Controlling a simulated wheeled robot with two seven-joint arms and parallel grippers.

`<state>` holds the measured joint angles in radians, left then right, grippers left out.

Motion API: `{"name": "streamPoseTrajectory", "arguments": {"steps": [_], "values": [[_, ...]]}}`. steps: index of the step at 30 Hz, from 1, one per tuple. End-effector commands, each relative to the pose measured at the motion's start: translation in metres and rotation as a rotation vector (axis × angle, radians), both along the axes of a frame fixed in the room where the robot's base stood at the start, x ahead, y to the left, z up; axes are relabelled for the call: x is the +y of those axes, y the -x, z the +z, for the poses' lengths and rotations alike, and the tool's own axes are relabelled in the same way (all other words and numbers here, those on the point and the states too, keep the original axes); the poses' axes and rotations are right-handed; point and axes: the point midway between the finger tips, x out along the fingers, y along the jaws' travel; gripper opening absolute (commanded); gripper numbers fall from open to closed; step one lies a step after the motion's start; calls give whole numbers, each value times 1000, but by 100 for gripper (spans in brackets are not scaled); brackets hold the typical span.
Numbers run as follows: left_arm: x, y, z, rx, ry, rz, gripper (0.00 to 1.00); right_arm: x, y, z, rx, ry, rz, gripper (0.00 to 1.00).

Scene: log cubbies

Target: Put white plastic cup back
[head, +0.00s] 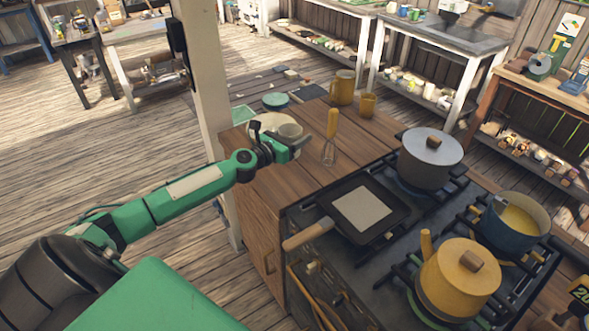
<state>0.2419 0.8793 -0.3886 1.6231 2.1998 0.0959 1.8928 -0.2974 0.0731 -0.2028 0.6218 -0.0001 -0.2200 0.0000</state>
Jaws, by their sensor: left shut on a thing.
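My left gripper (293,146) reaches in from the left over the wooden counter beside the stove. It is shut on a small white plastic cup (290,131), which shows just behind the fingers. The cup's lower part is partly hidden by the gripper. A pale round plate (262,122) lies on the counter right behind and left of the cup. I cannot tell whether the cup touches the plate or the counter. My right gripper is not in view.
A whisk (330,140) stands to the right, near a yellow mug (368,105) and a larger yellow mug (343,87). A square pan (362,209), a grey pot (431,160) and a yellow pot (460,281) sit on the stove. A wooden post (205,80) rises at the counter's left corner.

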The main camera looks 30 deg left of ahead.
Motion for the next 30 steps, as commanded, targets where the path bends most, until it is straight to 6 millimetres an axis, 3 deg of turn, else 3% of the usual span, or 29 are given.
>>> {"name": "streamPoseTrajectory", "arguments": {"steps": [3,9,16,24,30], "values": [[-1,0,-32,3,5,1,32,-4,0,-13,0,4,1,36],[0,0,-63,2,4,1,32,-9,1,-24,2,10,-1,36],[0,0,-77,0,1,-1,32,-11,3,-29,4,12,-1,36],[0,0,-109,1,2,1,32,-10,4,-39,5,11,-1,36],[0,0,-111,0,-1,-2,32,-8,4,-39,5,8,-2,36]]}}
